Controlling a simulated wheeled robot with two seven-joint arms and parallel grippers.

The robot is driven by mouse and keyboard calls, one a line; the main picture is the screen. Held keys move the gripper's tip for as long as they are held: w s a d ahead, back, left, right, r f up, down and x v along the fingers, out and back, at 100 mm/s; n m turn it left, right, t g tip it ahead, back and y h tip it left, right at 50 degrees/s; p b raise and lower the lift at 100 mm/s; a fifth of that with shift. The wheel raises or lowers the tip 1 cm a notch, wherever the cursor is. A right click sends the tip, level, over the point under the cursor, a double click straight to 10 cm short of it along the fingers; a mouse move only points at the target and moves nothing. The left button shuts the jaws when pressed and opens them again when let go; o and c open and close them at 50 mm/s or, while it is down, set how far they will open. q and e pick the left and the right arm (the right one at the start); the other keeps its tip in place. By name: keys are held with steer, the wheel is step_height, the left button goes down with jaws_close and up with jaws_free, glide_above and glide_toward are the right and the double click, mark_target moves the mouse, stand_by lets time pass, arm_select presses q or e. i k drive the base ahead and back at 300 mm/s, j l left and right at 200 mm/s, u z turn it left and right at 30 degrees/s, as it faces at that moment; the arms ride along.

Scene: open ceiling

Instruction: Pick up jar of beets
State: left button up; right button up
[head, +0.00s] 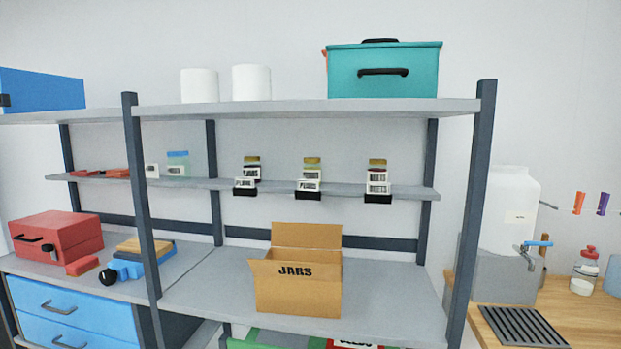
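Three small jars with gold lids and white labels stand in a row on the narrow middle shelf (275,186): a left jar (251,172), a middle jar (310,172) and a right jar (377,175). Each has a white tag with a black base in front of it at the shelf edge. The right jar's label seems to read BEETS, but the print is too small to be sure. The left jar's tag seems to read PLUMS. Neither of my grippers is in view.
An open cardboard box (298,293) marked JARS stands on the lower shelf (385,300), with free room on both sides. Dark uprights (472,200) frame the shelves. A teal toolbox (383,70) and two white rolls (251,82) sit on top. A wooden counter (570,310) is at right.

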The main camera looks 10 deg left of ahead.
mark_target(378, 172)
steer(key=j, duration=1.05)
steer(key=i+j, duration=0.15)
steer(key=j, duration=0.95)
steer(key=l+z, duration=0.15)
steer(key=l, duration=0.2)
steer(key=i+l+z, duration=0.2)
steer(key=l, duration=0.15)
steer(key=l+z, duration=0.15)
steer(key=l, duration=0.25)
